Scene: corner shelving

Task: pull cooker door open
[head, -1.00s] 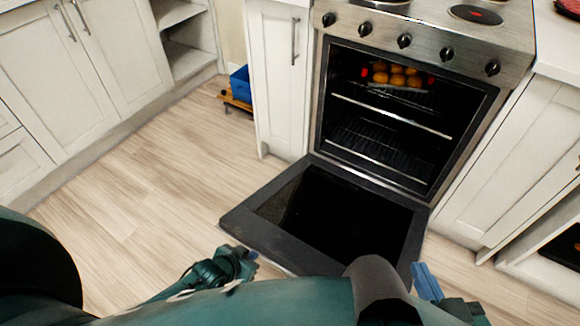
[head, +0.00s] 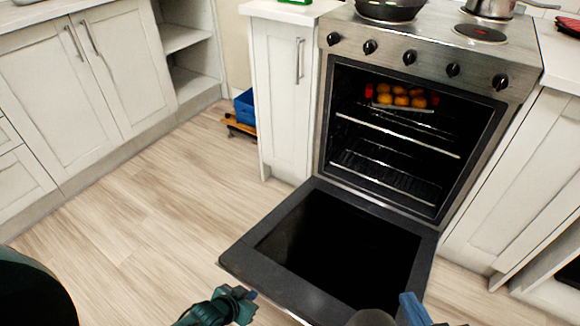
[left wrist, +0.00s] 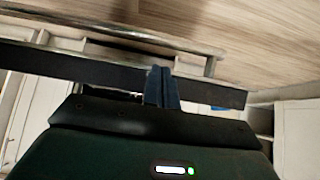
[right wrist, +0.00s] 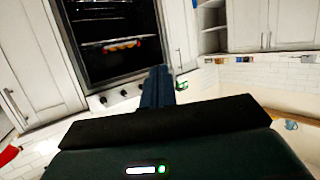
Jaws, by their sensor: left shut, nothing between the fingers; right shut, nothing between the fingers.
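The cooker (head: 425,62) stands at the right in the head view. Its dark door (head: 262,268) is folded down, lying roughly flat in front of the open oven cavity (head: 405,150). My left gripper (head: 250,295) is shut and empty beside the door's left front corner. My right gripper (head: 408,300) is at the door's right front side. Its fingers (right wrist: 157,88) are shut and empty in the right wrist view.
A tray of round orange food (head: 402,97) sits on the upper oven rack. A pan (head: 390,10) and a pot (head: 490,8) stand on the hob. White cabinets (head: 285,95) flank the cooker. A blue crate (head: 245,107) lies beyond. The wooden floor (head: 150,190) at left is clear.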

